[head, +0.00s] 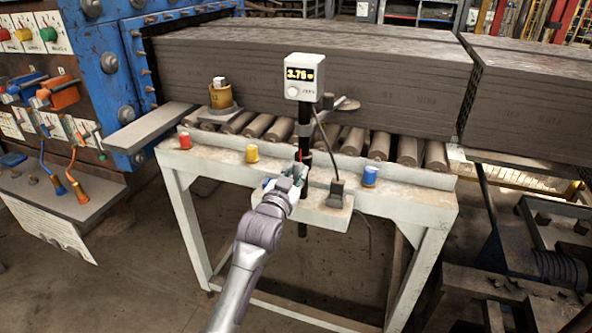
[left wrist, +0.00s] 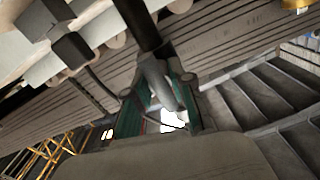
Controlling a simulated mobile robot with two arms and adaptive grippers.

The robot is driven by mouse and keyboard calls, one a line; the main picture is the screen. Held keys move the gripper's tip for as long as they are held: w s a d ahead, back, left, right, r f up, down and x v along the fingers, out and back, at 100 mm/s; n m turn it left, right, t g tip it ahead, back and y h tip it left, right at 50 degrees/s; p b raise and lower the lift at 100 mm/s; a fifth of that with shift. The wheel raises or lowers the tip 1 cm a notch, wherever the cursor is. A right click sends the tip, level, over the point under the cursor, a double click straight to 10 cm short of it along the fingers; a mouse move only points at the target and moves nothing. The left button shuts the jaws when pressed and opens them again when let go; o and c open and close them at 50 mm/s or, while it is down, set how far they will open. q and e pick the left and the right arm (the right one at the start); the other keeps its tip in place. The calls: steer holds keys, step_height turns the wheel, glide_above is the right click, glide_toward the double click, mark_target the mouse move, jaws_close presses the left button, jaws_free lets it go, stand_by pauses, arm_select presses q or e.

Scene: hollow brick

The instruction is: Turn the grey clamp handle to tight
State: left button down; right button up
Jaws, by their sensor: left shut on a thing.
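The left gripper (head: 294,174) is at the black post in front of the roller table. In the left wrist view its green-padded fingers (left wrist: 160,98) close around a grey bar, which looks like the clamp handle (left wrist: 157,79). In the head view the handle is mostly hidden by the gripper. The black post (head: 305,130) carries a white display box (head: 304,77) with an orange readout of about 3.76. Whether the clamp is loose or tight cannot be told. The right gripper is not in view.
The white-grey roller table (head: 400,187) holds long stacked bricks (head: 300,65). A red knob (head: 185,140), a yellow knob (head: 251,153) and a blue knob (head: 370,175) sit along its front. A black plug with a cable (head: 337,190) is right of the post. A lever panel (head: 60,110) stands at left.

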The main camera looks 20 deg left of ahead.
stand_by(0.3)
arm_select(q)
steer(key=c, duration=1)
jaws_free()
steer(key=shift+s, duration=0.15)
steer(key=s, duration=1.1)
steer(key=shift+s+a, duration=0.2)
steer(key=shift+s, duration=0.2)
steer(key=shift+f, duration=0.1)
